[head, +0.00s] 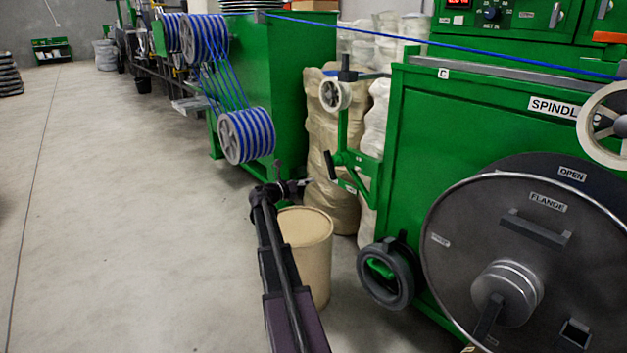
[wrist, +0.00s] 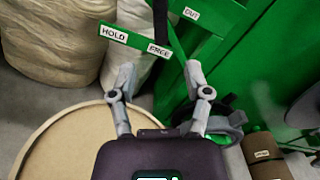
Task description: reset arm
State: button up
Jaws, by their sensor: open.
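My gripper (head: 303,184) is open and empty, held above a tan drum (head: 318,257) and in front of the green machine's left end. In the wrist view its two fingers (wrist: 160,76) are spread, with nothing between them. Beyond the fingertips is a green bracket with a HOLD and FREE label (wrist: 135,40); a dark upright bar stands behind the label. In the head view a green arm (head: 342,130) carries a pale pulley wheel (head: 334,95) near its top. The gripper appears apart from the bracket and the arm.
The green machine (head: 420,140) with a large dark flange (head: 480,235) fills the right side. A blue cable (head: 450,47) runs above. Blue-wound reels (head: 246,135) stand left of the gripper. Wrapped sacks (head: 330,150) stand behind it. The floor (head: 110,220) at left is clear.

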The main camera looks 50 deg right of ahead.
jog(key=shift+w+a, duration=0.1)
jog(key=shift+a, duration=0.25)
dwell(0.5)
jog(key=s+a+f+m+t+y+p, duration=0.15)
jog(key=a+m+y+p, duration=0.4)
jog(key=a, duration=1.15)
jog(key=s+a+f+m+t+y+p, duration=0.15)
jog(key=a+m+y+p, duration=0.45)
jog(key=a, duration=1.1)
jog(key=s+a+r+m+y+p, duration=0.1)
jog(key=s+a+m+y+p, duration=0.3)
jog(key=a, duration=1)
jog(key=s+a+r+m+y+p, duration=0.25)
jog(key=s+a+m, duration=0.3)
jog(key=a, duration=0.75)
notch_tip(320, 180, up, 36)
jog(key=p, duration=3.7)
jog(key=shift+w+r+t, duration=0.15)
jog(key=shift+t, duration=0.25)
